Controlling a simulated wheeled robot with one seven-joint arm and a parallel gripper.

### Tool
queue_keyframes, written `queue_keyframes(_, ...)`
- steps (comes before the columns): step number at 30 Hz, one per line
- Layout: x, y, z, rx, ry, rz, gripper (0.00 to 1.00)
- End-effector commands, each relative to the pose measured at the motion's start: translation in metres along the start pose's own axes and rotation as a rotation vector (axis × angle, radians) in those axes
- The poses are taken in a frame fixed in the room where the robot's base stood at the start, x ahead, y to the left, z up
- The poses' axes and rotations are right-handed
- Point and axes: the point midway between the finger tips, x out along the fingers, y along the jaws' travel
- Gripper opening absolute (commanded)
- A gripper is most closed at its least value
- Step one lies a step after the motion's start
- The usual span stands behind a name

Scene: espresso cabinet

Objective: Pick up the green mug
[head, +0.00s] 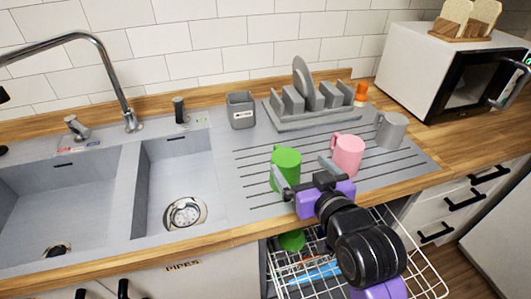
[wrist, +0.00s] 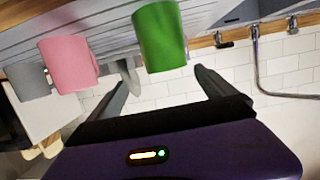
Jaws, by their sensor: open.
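The green mug (head: 287,160) stands on the ridged drainboard (head: 245,185) right of the sinks. It also shows in the wrist view (wrist: 161,38), above the space between my two fingers. My gripper (head: 303,171) is open and empty on the near side of the mug. In the head view the left finger overlaps the lower part of the mug, and the right finger is to its right, near the pink mug (head: 348,155). In the wrist view my fingertips (wrist: 162,79) are apart; I cannot tell whether either touches the mug.
A grey mug (head: 391,130) stands right of the pink one. A grey dish rack (head: 312,107) and a grey cup-like holder (head: 240,110) stand behind. The tap (head: 128,115) and sinks are left. An open dishwasher rack (head: 390,228) lies below the counter edge, under my arm.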

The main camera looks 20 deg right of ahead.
Motion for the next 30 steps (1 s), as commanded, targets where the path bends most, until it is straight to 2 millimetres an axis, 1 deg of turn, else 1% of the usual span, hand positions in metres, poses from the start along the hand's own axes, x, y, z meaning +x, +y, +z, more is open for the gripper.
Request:
queue_keyframes(1, 0.001, -0.001, 0.011, -0.001, -0.037, -0.003, 0.95)
queue_keyframes(4, 0.000, -0.002, 0.025, -0.003, -0.092, -0.006, 0.95)
queue_keyframes(8, 0.000, -0.003, 0.035, -0.004, -0.132, -0.008, 0.95)
queue_keyframes(11, 0.006, -0.003, 0.038, -0.005, -0.142, -0.008, 0.95)
queue_keyframes(20, 0.036, -0.005, 0.042, -0.006, -0.142, -0.008, 0.95)
queue_keyframes(27, 0.068, -0.008, 0.049, -0.006, -0.140, -0.008, 0.95)
queue_keyframes(30, 0.074, -0.008, 0.050, -0.006, -0.140, -0.008, 0.95)
